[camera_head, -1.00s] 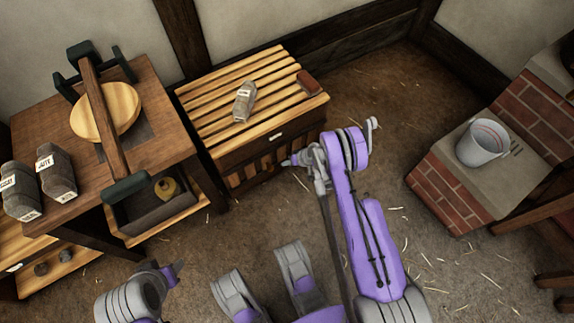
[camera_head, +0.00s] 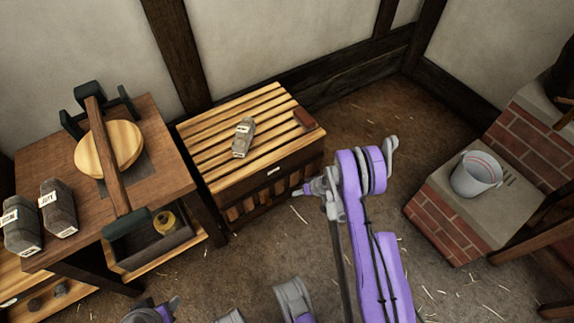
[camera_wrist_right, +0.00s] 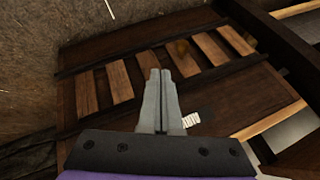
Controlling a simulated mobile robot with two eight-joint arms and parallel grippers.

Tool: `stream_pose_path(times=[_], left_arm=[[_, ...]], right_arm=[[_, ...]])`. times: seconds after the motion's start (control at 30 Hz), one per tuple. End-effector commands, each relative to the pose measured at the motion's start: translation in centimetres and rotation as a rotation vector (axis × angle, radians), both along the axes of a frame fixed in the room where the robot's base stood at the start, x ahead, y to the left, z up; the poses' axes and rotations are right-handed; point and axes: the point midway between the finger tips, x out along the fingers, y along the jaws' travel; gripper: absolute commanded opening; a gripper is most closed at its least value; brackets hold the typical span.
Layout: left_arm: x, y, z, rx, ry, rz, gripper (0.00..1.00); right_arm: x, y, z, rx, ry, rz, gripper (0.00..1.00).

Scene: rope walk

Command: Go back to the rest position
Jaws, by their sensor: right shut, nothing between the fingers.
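My right gripper (camera_head: 301,191) is shut and empty. It points left, in front of the slatted wooden chest (camera_head: 283,158) and apart from it in the head view. In the right wrist view its two grey fingers (camera_wrist_right: 160,74) are pressed together, with the chest's dark front (camera_wrist_right: 230,105) and upright slats behind them. My right arm, purple and grey, is folded in the lower middle of the head view. A bit of my own grey and purple body shows at the bottom left; my left gripper cannot be made out.
Left stands a workbench (camera_head: 170,165) with a round wooden disc (camera_head: 109,148) and dark labelled blocks. Right, a metal bucket (camera_head: 475,176) stands on a brick ledge (camera_head: 445,222). Straw-strewn floor between is open.

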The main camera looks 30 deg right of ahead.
Motion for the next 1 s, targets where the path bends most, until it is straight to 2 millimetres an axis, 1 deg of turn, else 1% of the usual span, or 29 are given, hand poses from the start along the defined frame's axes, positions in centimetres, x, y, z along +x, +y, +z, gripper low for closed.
stream_pose_path(times=[0.23,0.27,0.37,0.47,0.5,0.57,0.6,0.67,0.7,0.77,0.8,0.87,0.9,0.97,1.0], left_arm=[[0.0,0.0,0.0,0.0,0.0,0.0,0.5],[0.0,0.0,0.0,0.0,0.0,0.0,0.5],[0.0,0.0,0.0,0.0,0.0,0.0,0.5],[0.0,0.0,0.0,0.0,0.0,0.0,0.5],[0.0,0.0,0.0,0.0,0.0,0.0,0.5],[0.0,0.0,0.0,0.0,0.0,0.0,0.5],[0.0,0.0,0.0,0.0,0.0,0.0,0.5],[0.0,0.0,0.0,0.0,0.0,0.0,0.5],[0.0,0.0,0.0,0.0,0.0,0.0,0.5],[0.0,0.0,0.0,0.0,0.0,0.0,0.5],[0.0,0.0,0.0,0.0,0.0,0.0,0.5],[0.0,0.0,0.0,0.0,0.0,0.0,0.5],[0.0,0.0,0.0,0.0,0.0,0.0,0.5],[0.0,0.0,0.0,0.0,0.0,0.0,0.5],[0.0,0.0,0.0,0.0,0.0,0.0,0.5]], right_arm=[[0.1,0.1,0.2,-0.001,0.001,0.0,0.0],[0.1,0.1,0.4,-0.002,0.002,0.001,0.0],[0.4,0.7,2.2,-0.013,0.011,0.005,0.0],[0.8,1.8,5.6,-0.034,0.027,0.012,0.0],[0.8,2.4,7.3,-0.044,0.034,0.014,0.0],[0.7,3.4,9.9,-0.062,0.045,0.02,0.0],[0.5,4.0,11.5,-0.075,0.054,0.023,0.0],[0.0,4.9,14.0,-0.093,0.064,0.028,0.0],[-0.4,5.5,15.6,-0.107,0.07,0.031,0.0],[-1.2,6.4,17.9,-0.126,0.079,0.035,0.0],[-1.9,7.0,19.3,-0.139,0.084,0.038,0.0],[-3.0,7.9,21.4,-0.158,0.09,0.042,0.0],[-3.8,8.5,22.8,-0.171,0.094,0.045,0.0],[-5.2,9.3,24.6,-0.19,0.1,0.05,0.0],[-6.2,9.8,25.8,-0.204,0.103,0.053,0.0]])
